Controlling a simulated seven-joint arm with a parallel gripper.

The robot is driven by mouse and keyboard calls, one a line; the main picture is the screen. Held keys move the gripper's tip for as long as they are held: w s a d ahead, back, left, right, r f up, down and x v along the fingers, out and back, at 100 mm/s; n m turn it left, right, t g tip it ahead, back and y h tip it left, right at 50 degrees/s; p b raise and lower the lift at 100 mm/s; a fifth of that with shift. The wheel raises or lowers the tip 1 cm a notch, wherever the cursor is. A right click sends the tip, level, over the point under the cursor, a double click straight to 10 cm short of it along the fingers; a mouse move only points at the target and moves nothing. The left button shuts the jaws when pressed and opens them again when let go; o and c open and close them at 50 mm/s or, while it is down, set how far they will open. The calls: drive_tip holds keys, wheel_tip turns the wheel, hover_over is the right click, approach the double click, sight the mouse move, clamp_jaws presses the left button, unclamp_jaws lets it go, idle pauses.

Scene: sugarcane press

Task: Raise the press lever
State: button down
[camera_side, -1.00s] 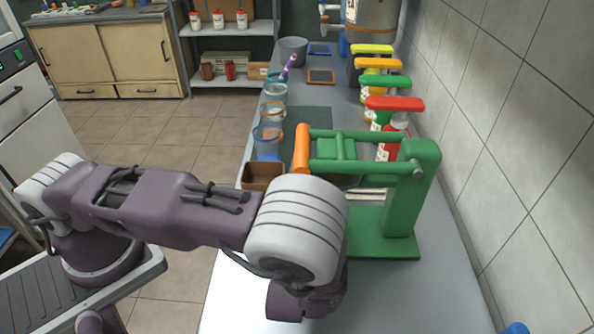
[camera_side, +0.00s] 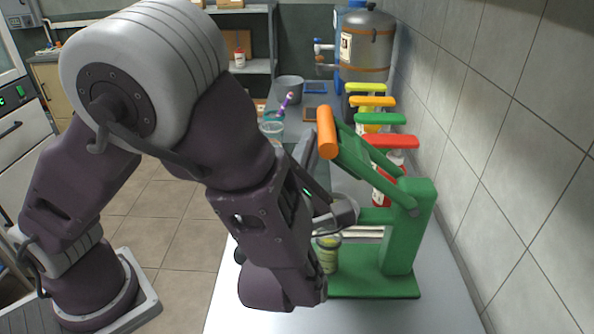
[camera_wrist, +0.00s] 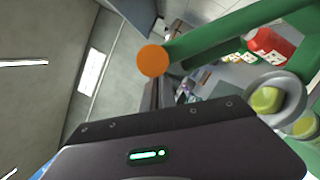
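The green press (camera_side: 409,240) stands on the counter at the right. Its green lever (camera_side: 368,168) slopes upward to the left and ends in an orange handle (camera_side: 327,133). The handle's round end shows in the wrist view (camera_wrist: 152,60). My gripper (camera_side: 310,148) is just below and left of the handle, partly hidden by my wrist in the side view. In the wrist view my gripper (camera_wrist: 160,86) has its dark fingers close together under the handle, apparently shut with nothing between them. Whether they touch the handle is unclear.
A jar with yellow-green contents (camera_side: 328,256) stands on the press base. Bottles with red (camera_side: 391,141), green, orange and yellow tops line the wall side behind the press. A metal tank (camera_side: 367,45) stands at the back. The tiled wall (camera_side: 500,170) bounds the right.

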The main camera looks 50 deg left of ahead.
drive_tip(key=w+d+r+m, duration=0.2)
drive_tip(key=r, duration=0.1)
drive_tip(key=w+d+r+m+h, duration=0.1)
drive_tip(key=r+m, duration=0.1)
drive_tip(key=shift+r, duration=0.25)
drive_tip(key=w+d+r+m, duration=0.2)
drive_tip(key=w+d+r, duration=0.2)
drive_tip(key=w+d, duration=0.1)
drive_tip(key=shift+w+d+r, duration=0.25)
drive_tip(key=shift+w+d, duration=0.1)
drive_tip(key=shift+d, duration=0.15)
drive_tip(key=s+d, duration=0.1)
drive_tip(key=s, duration=1.1)
drive_tip(key=shift+d+g, duration=0.35)
drive_tip(key=shift+g, duration=0.05)
drive_tip(key=shift+w+f, duration=0.1)
drive_tip(key=shift+f, duration=0.05)
